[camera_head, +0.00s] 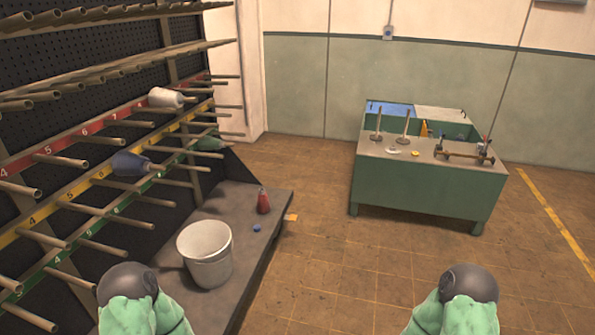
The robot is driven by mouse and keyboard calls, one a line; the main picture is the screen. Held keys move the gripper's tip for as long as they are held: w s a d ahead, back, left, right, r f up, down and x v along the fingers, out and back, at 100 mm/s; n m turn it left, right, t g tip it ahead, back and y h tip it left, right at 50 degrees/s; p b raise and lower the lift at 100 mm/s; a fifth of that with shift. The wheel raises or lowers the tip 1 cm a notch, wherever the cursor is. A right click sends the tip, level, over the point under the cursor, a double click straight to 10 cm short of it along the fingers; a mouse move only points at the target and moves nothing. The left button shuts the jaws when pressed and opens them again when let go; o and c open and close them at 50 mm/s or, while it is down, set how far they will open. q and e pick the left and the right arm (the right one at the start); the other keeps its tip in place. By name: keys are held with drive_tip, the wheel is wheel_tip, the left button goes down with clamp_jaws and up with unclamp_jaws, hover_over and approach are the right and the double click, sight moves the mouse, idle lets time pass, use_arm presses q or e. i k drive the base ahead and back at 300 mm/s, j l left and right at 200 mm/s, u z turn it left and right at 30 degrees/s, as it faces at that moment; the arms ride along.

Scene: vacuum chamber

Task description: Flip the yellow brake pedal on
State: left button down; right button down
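No brake pedal can be made out for certain. A small yellow piece (424,129) stands upright inside the open recess of the green bench (420,187) across the room, and a small round yellow item (415,154) lies on the bench's top. Both are too small to tell whether either is the pedal. Dark rounded parts of my two arms, with green covers, show at the bottom left and bottom right. Neither gripper's fingers show, and both arms are far from the bench.
A pegged rack (100,150) with spools fills the left. A dark shelf (262,205) below it holds a white bucket (206,255), a red flask (263,201) and a blue cap (257,228). Tiled floor (335,265) between me and the bench is clear.

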sight(293, 218)
drive_tip(key=i+l+z, duration=0.1)
drive_tip(key=i+z, duration=0.35)
drive_tip(key=i, duration=1)
drive_tip(key=i+l+u, duration=0.1)
drive_tip(key=i, duration=0.85)
drive_tip(key=i+l, duration=0.15)
drive_tip(key=i, duration=0.85)
drive_tip(key=i+l+u, duration=0.1)
drive_tip(key=i+u, duration=0.3)
drive_tip(key=i+l+u, duration=0.4)
drive_tip(key=i, duration=0.15)
drive_tip(key=i+l+u, duration=0.4)
drive_tip(key=i+j, duration=0.05)
drive_tip(key=j, duration=0.05)
